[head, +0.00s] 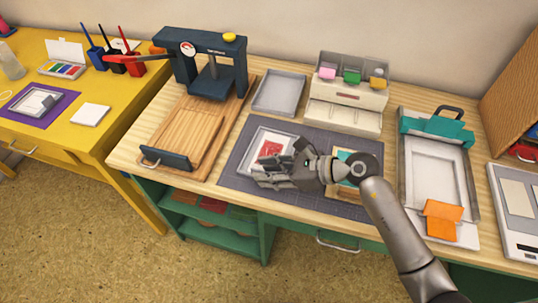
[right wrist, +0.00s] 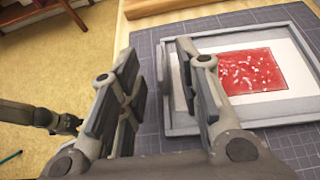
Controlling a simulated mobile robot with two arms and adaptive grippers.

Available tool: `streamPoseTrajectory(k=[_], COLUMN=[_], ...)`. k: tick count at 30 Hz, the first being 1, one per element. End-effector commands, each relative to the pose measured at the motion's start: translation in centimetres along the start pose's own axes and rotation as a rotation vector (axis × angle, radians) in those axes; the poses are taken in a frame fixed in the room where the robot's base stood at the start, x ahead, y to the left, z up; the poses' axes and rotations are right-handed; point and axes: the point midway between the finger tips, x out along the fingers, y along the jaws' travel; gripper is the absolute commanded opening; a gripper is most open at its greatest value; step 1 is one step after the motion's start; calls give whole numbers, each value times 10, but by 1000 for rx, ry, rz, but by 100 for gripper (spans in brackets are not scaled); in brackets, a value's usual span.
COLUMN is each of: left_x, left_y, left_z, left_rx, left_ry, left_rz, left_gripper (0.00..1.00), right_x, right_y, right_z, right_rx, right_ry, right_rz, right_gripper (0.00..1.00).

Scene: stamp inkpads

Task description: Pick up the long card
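My right gripper (head: 268,178) is low over the front left of the dark cutting mat (head: 232,166). In the right wrist view it (right wrist: 162,75) is open, with nothing between its fingers. Its right finger is over or beside the left rim of a grey tray (right wrist: 250,125). In that tray lies a white sheet (right wrist: 222,106) with a red speckled patch (right wrist: 250,72). I cannot tell which item is the long card. A teal piece (head: 344,156) on the mat is partly hidden by my right arm. A dark jointed part at the wrist view's left edge may be my left arm.
A wooden board with a dark press (head: 212,65) stands left of the mat. An empty grey tray (head: 279,92) and a white drawer box (head: 345,95) are behind it. A white tray with orange pieces (head: 441,228) is at right. A yellow desk (head: 60,130) stands further left.

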Motion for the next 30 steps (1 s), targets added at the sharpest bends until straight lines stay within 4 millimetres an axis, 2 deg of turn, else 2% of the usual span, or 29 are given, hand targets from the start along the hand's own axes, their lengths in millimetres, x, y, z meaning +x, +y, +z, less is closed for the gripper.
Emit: streamPoseTrajectory(k=[3, 11, 18, 30], left_x=[4, 3, 3, 3], left_y=[0, 0, 0, 0], left_z=[-1, -1, 0, 2], left_rx=[0, 0, 1, 0], left_ry=[2, 2, 0, -2], left_rz=[0, 0, 0, 1], left_gripper=[40, 40, 40, 40], right_x=[10, 11, 11, 10], right_y=[0, 0, 0, 0], right_z=[0, 0, 0, 1], right_rx=[0, -1, -1, -1], right_ry=[0, 1, 1, 0], right_rz=[0, 0, 0, 0], right_gripper=[32, 30, 0, 0])
